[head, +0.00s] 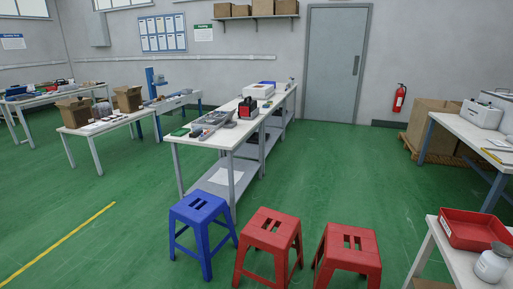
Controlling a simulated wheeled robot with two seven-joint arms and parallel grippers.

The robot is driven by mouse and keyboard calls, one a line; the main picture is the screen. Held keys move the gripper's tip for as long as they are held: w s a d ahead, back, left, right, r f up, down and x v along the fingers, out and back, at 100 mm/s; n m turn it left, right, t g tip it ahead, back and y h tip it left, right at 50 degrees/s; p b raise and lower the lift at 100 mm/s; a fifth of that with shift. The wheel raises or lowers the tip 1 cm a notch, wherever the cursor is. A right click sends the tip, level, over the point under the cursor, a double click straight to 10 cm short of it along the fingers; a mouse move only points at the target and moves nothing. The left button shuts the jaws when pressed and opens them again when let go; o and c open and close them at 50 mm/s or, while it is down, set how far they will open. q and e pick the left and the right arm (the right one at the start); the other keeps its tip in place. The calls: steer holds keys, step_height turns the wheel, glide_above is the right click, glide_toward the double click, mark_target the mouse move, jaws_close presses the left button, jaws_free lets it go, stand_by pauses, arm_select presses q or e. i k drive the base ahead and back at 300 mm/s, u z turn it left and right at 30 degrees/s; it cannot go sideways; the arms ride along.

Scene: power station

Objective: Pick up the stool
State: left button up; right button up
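Three plastic stools stand upright on the green floor in the lower part of the head view. A blue stool (198,208) is at the left, close to the near end of the central workbench. A red stool (272,228) stands in the middle. Another red stool (349,246) is at the right, with its lower legs cut off by the frame. Each seat has slots in its top. Neither of my grippers shows in the view.
The white workbench (215,146) behind the stools carries tools. At lower right a table (451,256) holds a red tray (476,229) and a jar (493,263). Floor left of the blue stool is clear, with a yellow line (62,241). A grey door (335,65) is behind.

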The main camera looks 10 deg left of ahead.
mark_target(202, 229)
steer(key=u, duration=0.7)
steer(key=i, duration=2)
steer(key=u, duration=0.8)
